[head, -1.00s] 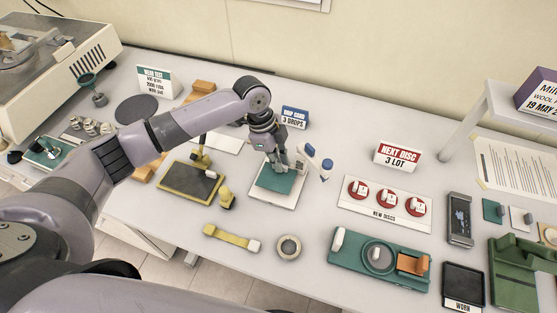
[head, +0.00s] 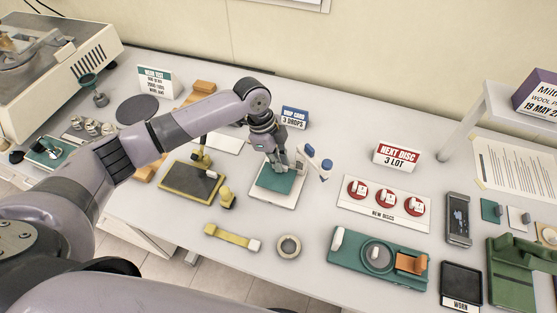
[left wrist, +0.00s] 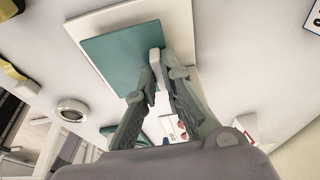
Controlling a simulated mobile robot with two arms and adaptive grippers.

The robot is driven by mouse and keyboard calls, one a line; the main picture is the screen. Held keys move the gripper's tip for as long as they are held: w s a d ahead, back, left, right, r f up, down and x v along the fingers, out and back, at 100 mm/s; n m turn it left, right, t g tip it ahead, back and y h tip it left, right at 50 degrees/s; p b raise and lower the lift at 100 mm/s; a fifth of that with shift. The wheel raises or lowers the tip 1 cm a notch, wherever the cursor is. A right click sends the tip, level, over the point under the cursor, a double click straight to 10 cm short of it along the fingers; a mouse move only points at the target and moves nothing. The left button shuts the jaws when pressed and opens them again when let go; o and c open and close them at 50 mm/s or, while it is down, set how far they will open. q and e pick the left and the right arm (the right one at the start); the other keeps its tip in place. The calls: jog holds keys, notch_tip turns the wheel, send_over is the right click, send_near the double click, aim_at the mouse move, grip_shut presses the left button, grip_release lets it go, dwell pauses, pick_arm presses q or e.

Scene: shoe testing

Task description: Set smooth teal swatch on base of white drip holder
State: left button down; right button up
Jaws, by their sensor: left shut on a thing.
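The smooth teal swatch (head: 275,183) is a flat square over the white base (head: 287,205) of the drip holder. White base shows along its edges. In the left wrist view the swatch (left wrist: 112,50) lies over the base (left wrist: 178,20), offset to the left; I cannot tell whether they touch. My left gripper (head: 284,166) points down at the swatch's edge. In the left wrist view its fingers (left wrist: 156,70) are shut on a small pale tab at that edge. My right gripper is out of view.
A blue-and-white piece (head: 326,166) stands close to the right of my left gripper. The drip sign (head: 295,117) is behind. A yellow-edged dark pad (head: 190,182) is to the left, and a tape roll (head: 288,247) is in front. A card of red discs (head: 385,213) lies to the right.

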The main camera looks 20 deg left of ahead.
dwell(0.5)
pick_arm(q)
jog(key=shift+f+b, duration=0.35)
jog(key=shift+f, duration=0.75)
jog(key=c, duration=1.6)
grip_release()
jog(key=shift+c, duration=0.2)
jog(key=shift+r, duration=0.1)
jog(key=v, duration=1.2)
